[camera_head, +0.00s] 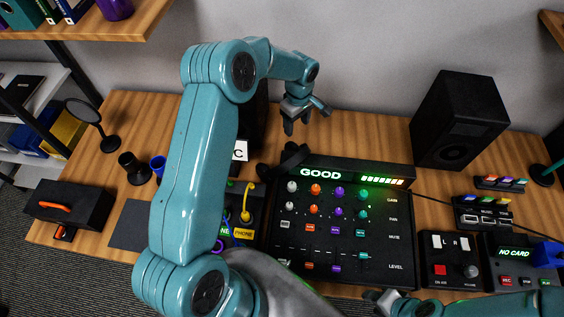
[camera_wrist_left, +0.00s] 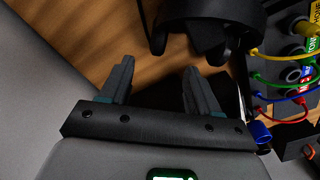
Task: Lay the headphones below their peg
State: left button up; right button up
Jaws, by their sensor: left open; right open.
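The black headphones (camera_head: 291,157) lie on the wooden table behind the mixer, partly hidden by the mixer's display. In the left wrist view, a dark curved shape that looks like the headphones (camera_wrist_left: 212,22) is beyond my fingers at the top edge. My left gripper (camera_head: 303,120) is open and empty above the table, behind the headphones. My right gripper (camera_head: 376,298) is low at the bottom edge, apart from the headphones and partly cut off. I cannot make out the peg.
The mixer (camera_head: 322,252) with its lit GOOD display (camera_head: 352,176) is in front. Colored cables (camera_head: 246,203) plug in to its left. A black speaker (camera_head: 458,120) stands right. My left arm hides part of the table. Bare wood (camera_head: 375,135) lies behind the display.

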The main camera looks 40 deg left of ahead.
pick_arm(q)
jog(key=b, duration=0.2)
send_over(295, 146)
jog(key=f, duration=0.6)
jog(key=shift+w+a+f, duration=0.2)
jog(key=shift+f, duration=0.05)
jog(key=shift+s+f, duration=0.15)
jog(key=shift+f, duration=0.05)
jog(key=shift+d, duration=0.1)
jog(key=shift+d+f, duration=0.15)
jog(key=shift+f, duration=0.1)
notch_tip(295, 146, down, 5)
jog(key=shift+r+b, duration=0.1)
jog(key=shift+b, duration=0.2)
pick_arm(e)
notch_tip(295, 146, down, 4)
jog(key=shift+a+r, duration=0.15)
jog(key=shift+r, duration=0.1)
pick_arm(q)
jog(key=c, duration=0.8)
grip_shut()
